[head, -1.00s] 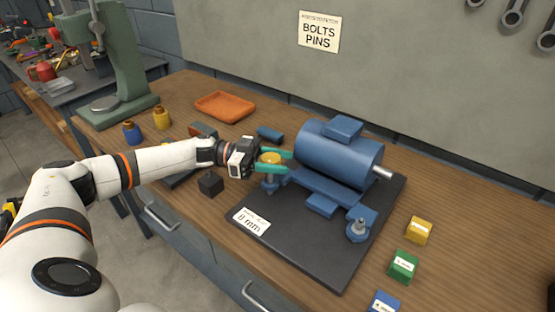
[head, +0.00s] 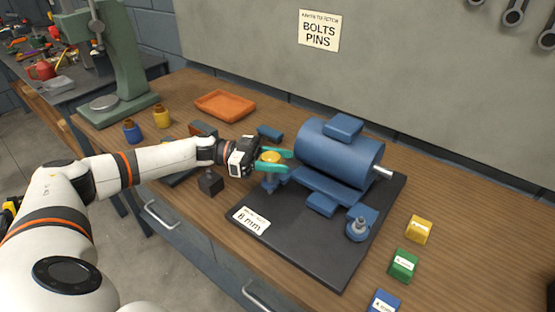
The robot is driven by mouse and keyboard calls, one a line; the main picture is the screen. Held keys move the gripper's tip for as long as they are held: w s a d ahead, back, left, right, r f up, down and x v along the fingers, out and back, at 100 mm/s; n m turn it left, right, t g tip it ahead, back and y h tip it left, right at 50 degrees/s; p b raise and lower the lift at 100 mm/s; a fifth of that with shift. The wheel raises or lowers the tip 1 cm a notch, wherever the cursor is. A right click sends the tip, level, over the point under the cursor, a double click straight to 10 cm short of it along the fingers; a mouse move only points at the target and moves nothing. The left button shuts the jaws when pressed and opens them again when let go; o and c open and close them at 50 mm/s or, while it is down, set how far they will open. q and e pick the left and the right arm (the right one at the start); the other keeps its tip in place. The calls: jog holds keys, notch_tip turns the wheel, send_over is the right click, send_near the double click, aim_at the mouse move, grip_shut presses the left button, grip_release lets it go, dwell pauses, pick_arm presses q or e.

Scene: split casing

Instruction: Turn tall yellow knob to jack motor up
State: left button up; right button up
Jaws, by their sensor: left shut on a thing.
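The tall yellow knob (head: 270,157) stands at the left end of the blue motor's foot, on the dark base plate (head: 292,252). My left gripper (head: 272,159) reaches in from the left and is shut on the knob, its green fingers on either side of it. The blue motor (head: 338,155) sits on the plate to the right of the gripper, its silver shaft pointing right. The lower part of the knob's post is partly hidden by the fingers. My right gripper is not in the view.
A label reading 8 mm (head: 251,221) lies on the plate. A black weight (head: 210,182) stands below my arm. An orange tray (head: 225,103) lies behind.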

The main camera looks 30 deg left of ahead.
pick_arm(q)
jog(key=o, duration=0.9)
jog(key=shift+s+d+f, duration=0.2)
jog(key=shift+d+f, duration=0.05)
jog(key=shift+f, duration=0.15)
jog(key=shift+c, duration=0.2)
jog(key=shift+o, duration=0.6)
jog(key=shift+r, duration=0.2)
jog(key=shift+a, duration=0.5)
jog(key=b+v, duration=0.2)
jog(key=v, duration=0.9)
jog(key=shift+b, duration=0.35)
jog(key=shift+s, duration=0.1)
